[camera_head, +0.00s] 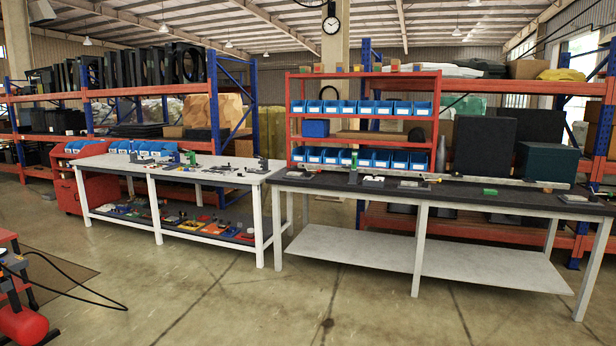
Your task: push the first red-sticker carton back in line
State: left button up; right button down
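I cannot make out a carton with a red sticker. Several small brown and orange boxes stand along the top of the red shelf unit (365,75), but they are too small to show stickers. A brown box (522,69) sits on the rack at the right. A large tan block or carton (232,111) sits on the left rack. Neither of my grippers shows in the head view.
A white workbench (228,178) with tools stands left of a dark-topped bench (455,197). A red machine (20,322) with a black hose (75,291) is at lower left. The concrete floor (290,310) in front is clear.

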aim_at(318, 68)
jog(key=i+j+u, duration=0.1)
jog(key=i+u, duration=0.4)
jog(key=i, duration=1.85)
